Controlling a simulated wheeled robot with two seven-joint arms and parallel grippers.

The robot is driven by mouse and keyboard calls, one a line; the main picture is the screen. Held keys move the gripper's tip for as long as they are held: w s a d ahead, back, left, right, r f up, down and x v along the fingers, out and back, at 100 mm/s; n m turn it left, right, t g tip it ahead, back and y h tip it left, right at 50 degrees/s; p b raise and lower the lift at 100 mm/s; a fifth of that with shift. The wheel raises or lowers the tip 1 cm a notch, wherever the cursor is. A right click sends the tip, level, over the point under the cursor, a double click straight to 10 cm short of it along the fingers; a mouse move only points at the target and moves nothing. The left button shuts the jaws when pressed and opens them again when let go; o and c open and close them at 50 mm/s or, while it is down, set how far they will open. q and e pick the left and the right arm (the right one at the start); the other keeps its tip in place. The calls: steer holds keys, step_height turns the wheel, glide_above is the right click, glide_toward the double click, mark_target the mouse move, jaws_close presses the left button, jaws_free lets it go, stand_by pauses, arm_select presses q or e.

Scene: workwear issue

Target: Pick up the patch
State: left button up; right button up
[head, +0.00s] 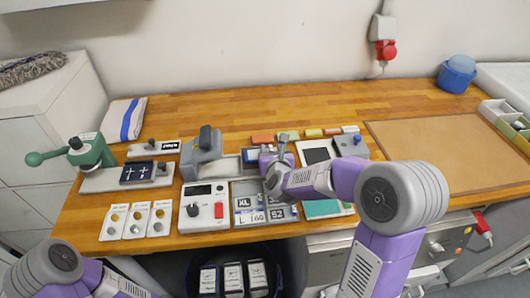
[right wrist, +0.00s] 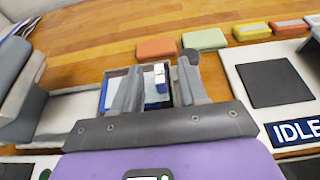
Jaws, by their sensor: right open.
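A tray (head: 234,190) with several compartments lies mid-table. Its front compartments hold label patches marked XL (head: 243,203), L 160 (head: 251,217) and 52 (head: 278,213). A back compartment holds blue-and-white pieces, one of which (right wrist: 160,76) shows between my fingers in the right wrist view; I cannot tell which piece is the patch. My right gripper (head: 283,150) is over this back compartment. In the right wrist view the gripper (right wrist: 160,85) has its fingers apart on either side of the pieces, and I see nothing gripped. My left arm shows at the lower left, its gripper out of frame.
A grey machine (head: 203,155) stands left of the gripper. A control box (head: 204,207) is in front of it, and a green press (head: 90,152) is further left. Coloured blocks (right wrist: 157,48) line the back. A brown mat (head: 435,150) lies right; the back table is clear.

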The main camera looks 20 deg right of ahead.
jaws_close()
